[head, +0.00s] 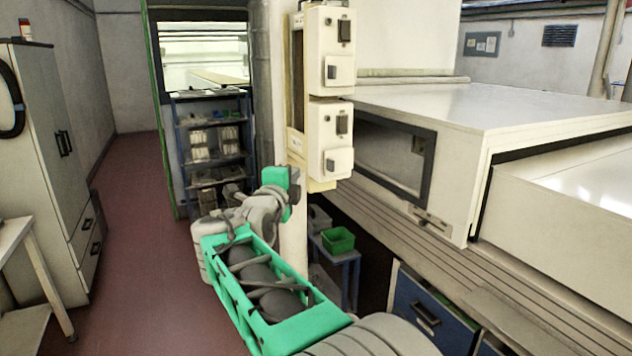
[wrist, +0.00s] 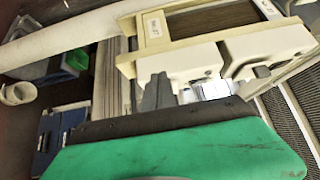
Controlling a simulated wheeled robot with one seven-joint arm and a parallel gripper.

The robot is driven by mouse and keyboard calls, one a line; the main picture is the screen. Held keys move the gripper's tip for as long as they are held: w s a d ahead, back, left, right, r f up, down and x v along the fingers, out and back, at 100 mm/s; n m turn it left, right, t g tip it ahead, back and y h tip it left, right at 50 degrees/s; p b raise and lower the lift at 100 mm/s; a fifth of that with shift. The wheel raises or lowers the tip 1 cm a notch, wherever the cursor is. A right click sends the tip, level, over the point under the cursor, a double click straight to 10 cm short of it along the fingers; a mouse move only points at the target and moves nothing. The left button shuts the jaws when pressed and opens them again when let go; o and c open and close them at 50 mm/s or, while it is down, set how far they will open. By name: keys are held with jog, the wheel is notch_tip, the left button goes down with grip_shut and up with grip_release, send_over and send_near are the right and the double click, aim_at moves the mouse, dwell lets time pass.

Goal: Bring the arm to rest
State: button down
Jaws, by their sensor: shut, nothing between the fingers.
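My arm shows in the head view, reaching from the bottom edge up and away in grey links and a green frame. Its far end is bent beside a pale post with switch boxes (head: 330,90). In the wrist view the grey fingers of my gripper (wrist: 163,92) stick up past a dark edge and a broad green cover. They are shut and empty. The cream switch boxes (wrist: 190,62) show tilted just beyond the fingers. I cannot tell whether anything touches. In the head view the fingertips cannot be made out.
A large cream tunnel housing (head: 450,105) with a dark window stands at right. A blue shelf rack (head: 210,150) is behind the arm. A green bin (head: 338,240) sits on a low blue stand. A grey cabinet (head: 45,130) is at left. Red floor (head: 130,260) is open between.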

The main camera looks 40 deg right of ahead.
jog(key=s+a+f+n+g+y+p, duration=0.2)
jog(key=s+a+f+n+y+p, duration=0.2)
jog(key=a+f+n+y, duration=0.8)
jog(key=s+a+f+n+g+y+p, duration=0.1)
jog(key=s+a+f+n+g, duration=0.1)
jog(key=s+a+f+n, duration=0.4)
jog(key=s+a+f+n+g+y+p, duration=0.1)
jog(key=s+a+f+n+g, duration=0.2)
jog(key=s+a+f+n, duration=0.3)
jog(key=s+a+n, duration=0.5)
jog(key=a, duration=0.1)
jog(key=shift+a+y, duration=0.3)
